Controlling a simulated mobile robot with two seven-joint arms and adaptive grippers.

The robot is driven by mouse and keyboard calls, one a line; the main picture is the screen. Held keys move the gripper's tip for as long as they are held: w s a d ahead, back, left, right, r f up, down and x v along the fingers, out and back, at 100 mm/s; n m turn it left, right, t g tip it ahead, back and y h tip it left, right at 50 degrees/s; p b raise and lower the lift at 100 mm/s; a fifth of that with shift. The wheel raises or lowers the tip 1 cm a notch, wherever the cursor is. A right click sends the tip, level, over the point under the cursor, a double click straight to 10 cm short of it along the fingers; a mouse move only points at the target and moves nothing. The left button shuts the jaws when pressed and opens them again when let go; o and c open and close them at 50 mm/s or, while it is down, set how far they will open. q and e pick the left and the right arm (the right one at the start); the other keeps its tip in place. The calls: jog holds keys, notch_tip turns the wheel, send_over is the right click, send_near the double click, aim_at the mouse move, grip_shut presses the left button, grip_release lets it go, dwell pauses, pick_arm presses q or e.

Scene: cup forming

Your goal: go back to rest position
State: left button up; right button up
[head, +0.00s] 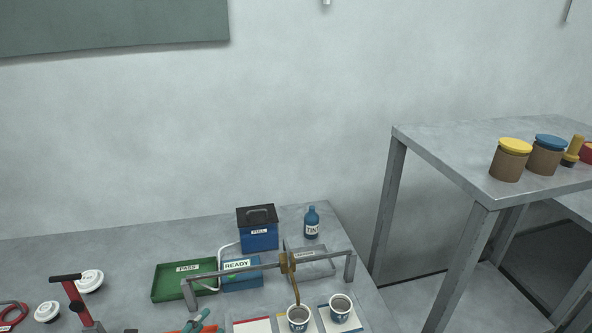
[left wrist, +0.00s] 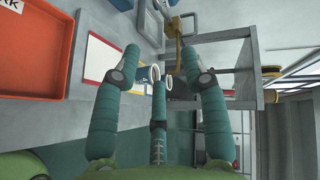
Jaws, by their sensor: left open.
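My left gripper (head: 198,322) shows at the bottom edge of the head view as teal fingers over the front of the workbench. In the left wrist view its teal fingers (left wrist: 158,55) are spread apart with nothing held between them. My right gripper is in neither view.
A metal rail (head: 235,272) with a brass spout stands behind the cups. A green PASS tray (head: 167,286), blue READY box (head: 243,279), FUEL box (head: 259,240) and TINT bottle (head: 311,222) stand behind. A second table (head: 450,151) holds lidded jars. An orange tray (left wrist: 35,50) is beside the fingers.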

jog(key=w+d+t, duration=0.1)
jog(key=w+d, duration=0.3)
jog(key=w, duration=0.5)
pick_arm(q)
jog(key=s+f+n+g+y, duration=0.2)
jog(key=s+f+n+g, duration=0.35)
jog(key=s+n, duration=0.4)
jog(key=s+f+n+g+y, duration=0.3)
jog(key=s+f+n+g, duration=0.25)
jog(key=s+n, duration=0.4)
notch_tip(320, 180, down, 22)
jog(key=s+m+g, duration=0.1)
jog(key=s+a+f+g, duration=0.1)
jog(key=s+a+f, duration=0.2)
jog(key=s+f, duration=1.2)
jog(key=shift+s+b, duration=0.35)
jog(key=shift+s, duration=0.4)
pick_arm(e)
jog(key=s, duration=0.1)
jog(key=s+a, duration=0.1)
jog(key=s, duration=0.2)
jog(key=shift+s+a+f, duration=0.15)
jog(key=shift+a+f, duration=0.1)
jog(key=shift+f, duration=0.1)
